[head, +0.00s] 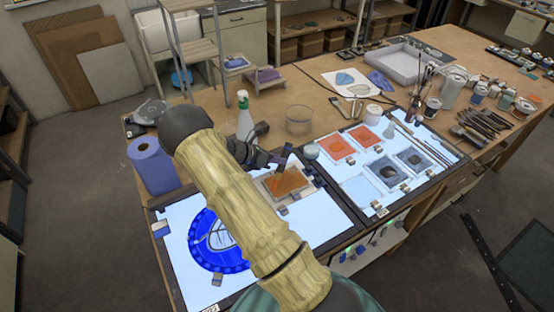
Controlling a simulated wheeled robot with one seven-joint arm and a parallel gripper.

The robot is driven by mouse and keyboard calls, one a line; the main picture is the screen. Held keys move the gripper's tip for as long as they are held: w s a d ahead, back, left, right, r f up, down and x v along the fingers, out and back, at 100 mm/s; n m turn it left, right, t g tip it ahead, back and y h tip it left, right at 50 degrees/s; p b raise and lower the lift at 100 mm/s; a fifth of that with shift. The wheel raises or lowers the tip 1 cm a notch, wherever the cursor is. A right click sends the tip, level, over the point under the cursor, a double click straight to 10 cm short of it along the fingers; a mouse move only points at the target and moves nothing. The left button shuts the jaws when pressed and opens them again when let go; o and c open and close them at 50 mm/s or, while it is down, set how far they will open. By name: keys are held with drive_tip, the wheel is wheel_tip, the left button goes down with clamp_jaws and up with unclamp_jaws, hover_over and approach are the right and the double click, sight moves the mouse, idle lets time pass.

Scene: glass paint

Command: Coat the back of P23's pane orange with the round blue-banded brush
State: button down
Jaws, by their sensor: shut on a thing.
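My gripper (274,160) is over the left light table, beside and just above an amber-orange square pane (292,183) in a pale frame. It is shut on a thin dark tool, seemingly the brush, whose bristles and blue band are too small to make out. I cannot tell whether its tip touches the glass. The pane's colour looks uneven, darker in places. Small tags lie by several panes, but P23 cannot be read. Two brighter orange panes (336,149) lie on the right light table.
My arm covers part of a round blue glass piece (205,240) on the left light table. A spray bottle (244,120), glass bowl (298,120) and blue paper roll (152,165) stand behind. Grey panes (388,173), brushes and jars crowd the right.

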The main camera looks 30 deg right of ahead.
drive_tip(key=shift+d+r, duration=0.1)
drive_tip(key=shift+d, duration=0.05)
drive_tip(key=w+d+b, duration=0.1)
drive_tip(key=w+d, duration=0.4)
drive_tip(key=d, duration=0.4)
drive_tip(key=shift+w+d, duration=0.15)
drive_tip(key=shift+d, duration=0.2)
idle(0.4)
idle(0.5)
drive_tip(key=shift+f, duration=0.4)
drive_tip(key=shift+f+b, duration=0.25)
drive_tip(key=shift+b, duration=0.1)
idle(0.5)
drive_tip(key=shift+d, duration=1)
